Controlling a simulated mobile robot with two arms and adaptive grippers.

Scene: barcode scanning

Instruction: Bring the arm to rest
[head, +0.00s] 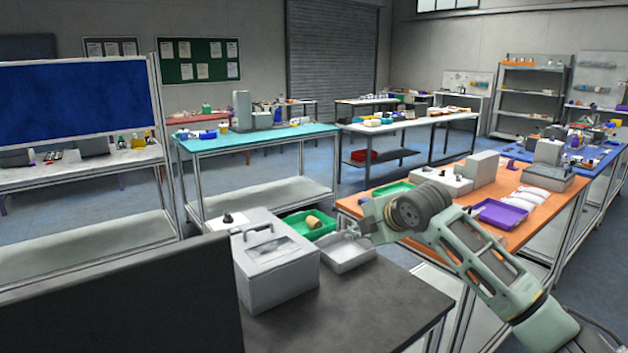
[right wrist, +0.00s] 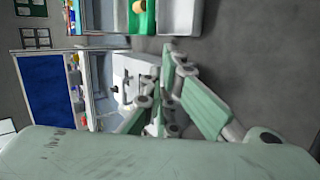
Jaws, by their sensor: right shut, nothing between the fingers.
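My right gripper (head: 352,231) is shut and empty. It is raised over the dark table, beside the grey-white tray (head: 352,262) in the head view. The right wrist view shows its linked fingers (right wrist: 168,62) close together. A grey-white box (head: 272,268) with a slot on its sloped top stands on the table left of the gripper. A green tray (head: 292,222) behind the box holds a tan, rounded item (head: 313,222). The green tray also shows in the right wrist view (right wrist: 149,22). My left gripper is not in view.
The dark table (head: 350,318) is bare at its front right. A dark panel (head: 130,310) blocks the lower left. An orange table (head: 520,222) with a purple tray (head: 500,213) and white packs stands right, behind my right arm. A teal table (head: 265,138) stands further back.

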